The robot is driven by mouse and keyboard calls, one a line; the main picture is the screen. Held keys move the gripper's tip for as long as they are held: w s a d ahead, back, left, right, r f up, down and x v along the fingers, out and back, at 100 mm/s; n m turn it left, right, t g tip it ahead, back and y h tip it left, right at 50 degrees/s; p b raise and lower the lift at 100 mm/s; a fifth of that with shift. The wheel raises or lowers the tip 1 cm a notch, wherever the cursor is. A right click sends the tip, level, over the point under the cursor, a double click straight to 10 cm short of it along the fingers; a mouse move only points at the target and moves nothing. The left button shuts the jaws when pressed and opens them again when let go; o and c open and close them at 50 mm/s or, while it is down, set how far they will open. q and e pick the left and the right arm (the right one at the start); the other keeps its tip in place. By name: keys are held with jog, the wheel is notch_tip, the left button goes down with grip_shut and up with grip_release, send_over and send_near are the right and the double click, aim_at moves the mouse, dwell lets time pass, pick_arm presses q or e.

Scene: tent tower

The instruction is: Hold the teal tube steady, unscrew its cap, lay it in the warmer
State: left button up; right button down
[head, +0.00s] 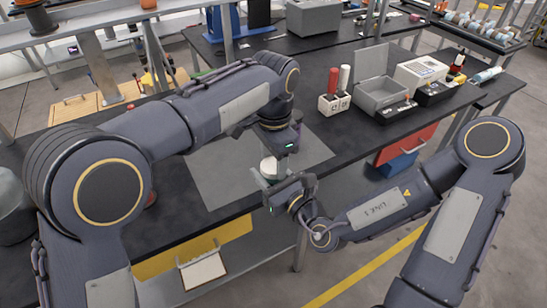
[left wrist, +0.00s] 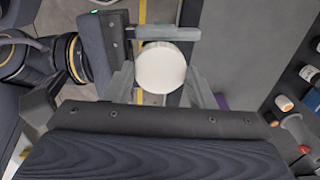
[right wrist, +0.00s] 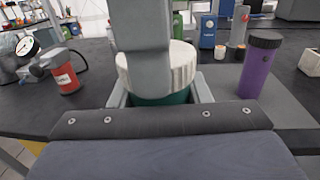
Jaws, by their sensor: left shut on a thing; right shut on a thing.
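The teal tube (right wrist: 165,97) stands upright between the fingers of my right gripper (right wrist: 160,100), which is shut on its body. Its white ribbed cap (right wrist: 182,62) sits on top, with a teal band of the tube showing below it. My left gripper (left wrist: 158,82) comes from above and is shut on the cap, which shows as a round white disc in the left wrist view (left wrist: 160,68). In the head view the cap (head: 269,165) is partly hidden by both grippers. An open grey box with a raised lid (head: 380,96), likely the warmer, stands on the bench.
A holder with red and white handles (head: 334,100) stands left of the grey box, with a white-topped device (head: 420,72) to its right. In the right wrist view a purple tube (right wrist: 259,68) stands to the right and a red gauge canister (right wrist: 66,78) to the left.

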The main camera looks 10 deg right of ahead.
pick_arm(q)
jog(key=n, duration=0.2)
jog(key=shift+n, duration=0.4)
jog(key=shift+w, duration=0.1)
jog(key=shift+r, duration=0.15)
jog(key=shift+r, duration=1)
